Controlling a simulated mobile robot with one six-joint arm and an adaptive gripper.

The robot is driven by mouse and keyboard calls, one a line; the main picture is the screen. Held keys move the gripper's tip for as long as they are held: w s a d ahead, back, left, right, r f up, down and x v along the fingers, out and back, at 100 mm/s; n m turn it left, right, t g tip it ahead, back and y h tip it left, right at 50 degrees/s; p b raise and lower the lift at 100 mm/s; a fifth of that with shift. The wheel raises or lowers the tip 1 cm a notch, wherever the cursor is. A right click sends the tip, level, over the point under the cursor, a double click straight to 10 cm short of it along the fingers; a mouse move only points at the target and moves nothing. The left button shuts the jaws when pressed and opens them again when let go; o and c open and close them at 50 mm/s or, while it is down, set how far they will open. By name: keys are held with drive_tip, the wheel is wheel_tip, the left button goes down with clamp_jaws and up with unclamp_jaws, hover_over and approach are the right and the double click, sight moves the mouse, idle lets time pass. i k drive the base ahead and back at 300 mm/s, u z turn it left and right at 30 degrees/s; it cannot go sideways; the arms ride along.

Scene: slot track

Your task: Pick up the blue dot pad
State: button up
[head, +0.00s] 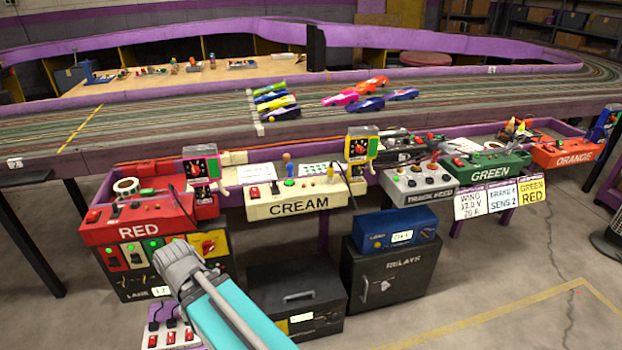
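Two white sheets or pads lie on the purple-edged ledge behind the CREAM box. The left pad (262,172) has small dark dots, and the right pad (318,171) has small greenish dots. The dot colours are too small to be sure of, so I cannot tell which one is the blue dot pad. My teal arm reaches up from the bottom edge. It ends in a grey part (178,265) in front of the RED box, well apart from both pads. The fingers cannot be made out, and nothing held is visible.
The RED box (138,222), CREAM box (296,204), grey TRACK FEED box (430,183) and GREEN box (488,168) line the ledge. Toy cars sit on the track behind.

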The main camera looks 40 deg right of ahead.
sight(290, 166)
drive_tip(key=k, duration=0.4)
drive_tip(key=z, duration=1.05)
drive_tip(key=i, duration=0.5)
